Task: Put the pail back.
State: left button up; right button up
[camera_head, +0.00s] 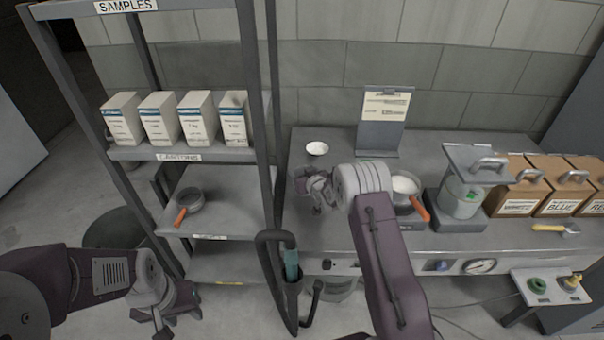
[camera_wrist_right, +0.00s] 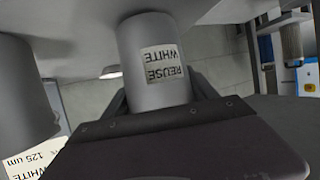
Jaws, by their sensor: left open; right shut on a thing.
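The grey pail (camera_wrist_right: 155,85) carries a label reading REUSE WHITE, upside down in the right wrist view. My right gripper (camera_wrist_right: 160,108) is shut on it, with a dark finger on either side. The pail's base is close to the bench top; I cannot tell whether it touches. In the head view my right gripper (camera_head: 318,190) is over the bench's left part, and the pail is mostly hidden there by the gripper. My left gripper (camera_head: 162,315) is open and empty, low in front of the shelf rack.
The bench (camera_head: 345,235) holds a white bowl (camera_head: 317,149), a clipboard stand (camera_head: 383,120), a pan of white matter (camera_head: 405,185), a lidded jar (camera_head: 460,195) and labelled boxes (camera_head: 515,190). The shelf rack (camera_head: 250,75) at left holds cartons (camera_head: 160,118) and an orange-handled pan (camera_head: 188,203).

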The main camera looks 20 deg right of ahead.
jog(key=shift+f, duration=0.2)
jog(key=o, duration=1.6)
